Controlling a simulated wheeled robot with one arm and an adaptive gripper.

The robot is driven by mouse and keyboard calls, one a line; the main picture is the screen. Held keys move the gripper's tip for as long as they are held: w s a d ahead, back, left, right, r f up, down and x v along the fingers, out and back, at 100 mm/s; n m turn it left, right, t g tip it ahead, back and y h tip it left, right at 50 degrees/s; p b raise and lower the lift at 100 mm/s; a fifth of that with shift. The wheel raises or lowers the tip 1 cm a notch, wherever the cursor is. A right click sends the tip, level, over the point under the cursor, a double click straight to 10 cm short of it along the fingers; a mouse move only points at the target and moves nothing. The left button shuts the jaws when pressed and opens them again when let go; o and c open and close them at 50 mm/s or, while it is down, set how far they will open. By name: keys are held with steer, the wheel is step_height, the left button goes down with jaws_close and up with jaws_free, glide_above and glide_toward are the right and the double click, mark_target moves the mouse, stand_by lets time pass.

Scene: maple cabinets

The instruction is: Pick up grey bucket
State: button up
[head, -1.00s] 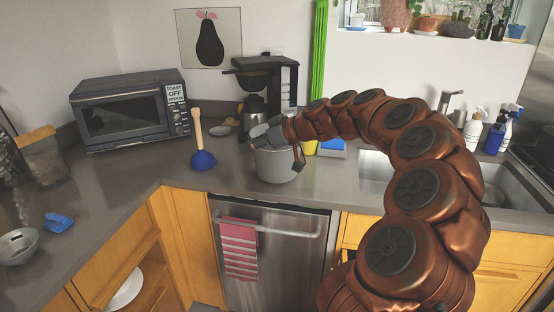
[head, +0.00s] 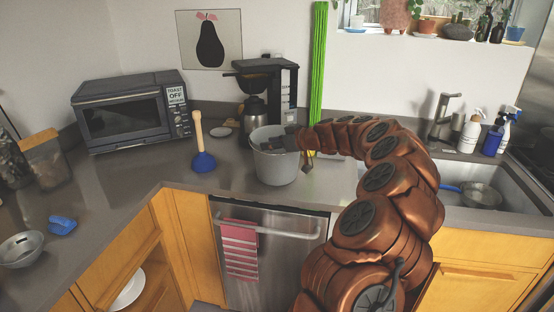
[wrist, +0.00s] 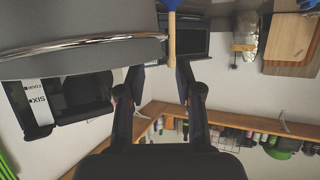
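The grey bucket (head: 276,169) stands upright on the counter in front of the coffee maker. In the head view my gripper (head: 284,142) is at the bucket's upper right rim and overlaps its opening. In the wrist view, which looks upside down, the bucket's wall and shiny rim (wrist: 85,47) fill the upper left. There my gripper (wrist: 160,72) has its two fingers apart, with a gap between them. The left fingertip lies close to the bucket's rim; I cannot tell whether it touches.
A blue plunger (head: 203,160) with a wooden handle stands left of the bucket. The coffee maker (head: 270,88) is behind it, and a toaster oven (head: 130,110) is at the left. The sink (head: 500,185) with a pan is at the right. Counter space in front of the plunger is clear.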

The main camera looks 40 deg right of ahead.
steer(key=shift+d+f+p+x, duration=0.15)
steer(key=shift+p+x, duration=0.5)
steer(key=shift+x, duration=0.65)
steer(key=shift+d+f+p+x, duration=0.15)
steer(key=shift+p+x, duration=0.5)
steer(key=shift+x, duration=0.6)
jaws_close()
